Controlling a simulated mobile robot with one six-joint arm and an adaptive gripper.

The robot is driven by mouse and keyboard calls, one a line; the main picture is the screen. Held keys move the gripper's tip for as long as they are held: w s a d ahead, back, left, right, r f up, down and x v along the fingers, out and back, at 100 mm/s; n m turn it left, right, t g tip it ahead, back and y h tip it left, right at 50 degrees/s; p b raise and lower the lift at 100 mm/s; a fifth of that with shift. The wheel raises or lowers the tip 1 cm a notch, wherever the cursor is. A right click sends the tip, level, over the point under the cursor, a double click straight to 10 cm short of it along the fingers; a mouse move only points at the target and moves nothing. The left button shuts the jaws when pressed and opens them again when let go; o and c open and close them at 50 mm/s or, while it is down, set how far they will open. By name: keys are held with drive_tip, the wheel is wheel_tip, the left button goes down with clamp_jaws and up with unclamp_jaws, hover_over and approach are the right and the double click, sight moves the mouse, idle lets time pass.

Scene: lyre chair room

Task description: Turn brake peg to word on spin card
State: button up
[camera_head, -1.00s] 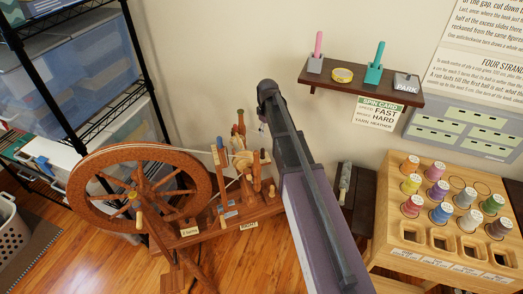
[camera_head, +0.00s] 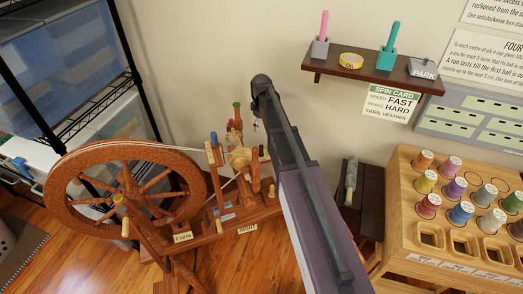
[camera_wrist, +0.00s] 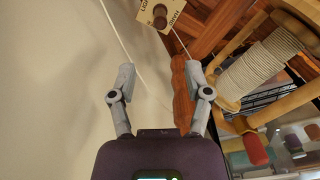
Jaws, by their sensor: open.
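The spin card (camera_head: 392,103) hangs on the wall under the small shelf; its brake line reads HARD. The spinning wheel (camera_head: 58,196) stands at left, its upright parts just left of my arm. In the wrist view, a pale word plate (camera_wrist: 148,5) is cut by the top edge, with a round brown peg end (camera_wrist: 160,14) on it, apparently the brake peg. LIGHT is partly readable; the other wording is unclear. My gripper (camera_wrist: 160,74) is open and empty, its fingertips short of the plate. A wound bobbin (camera_wrist: 256,80) is at right.
A wooden rack (camera_head: 425,158) of coloured spools stands at right. The dark shelf (camera_head: 350,67) holds pegs, a yellow tape roll and a PARK block. A black wire rack (camera_head: 138,82) stands at left. White cord crosses the wrist view near my left finger.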

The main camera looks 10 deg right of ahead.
sight(261, 145)
drive_tip(key=shift+f, duration=0.15)
wheel_tip(261, 145, down, 14)
drive_tip(key=b, duration=1.3)
drive_tip(key=shift+r+b, duration=0.25)
drive_tip(key=shift+b, duration=0.15)
clamp_jaws()
